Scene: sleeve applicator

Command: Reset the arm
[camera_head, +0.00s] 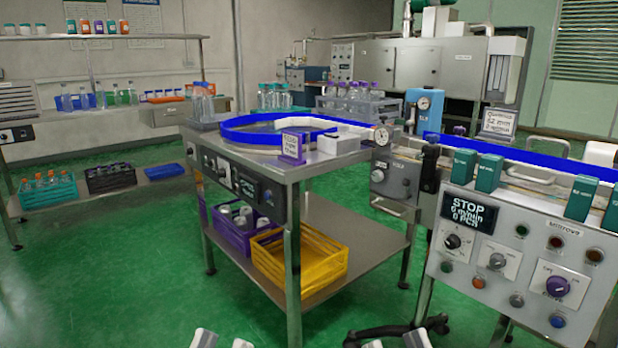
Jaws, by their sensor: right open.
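My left gripper (222,342) shows only as two pale fingertips at the bottom edge, left of centre. The fingertips stand apart with green floor between them, so it looks open and empty. My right gripper (396,342) shows the same way at the bottom edge, right of centre. It is open and nothing shows between its fingertips. Both are apart from the metal machine table (300,172) ahead. The rest of both grippers and the arms is cut off below the picture.
A yellow crate (325,274) and a purple crate (225,228) stand on the table's lower shelf. At right is a conveyor with a control panel (520,262) and green boxes (489,172). Shelves with bottles stand at left. Green floor (120,265) is clear at front left.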

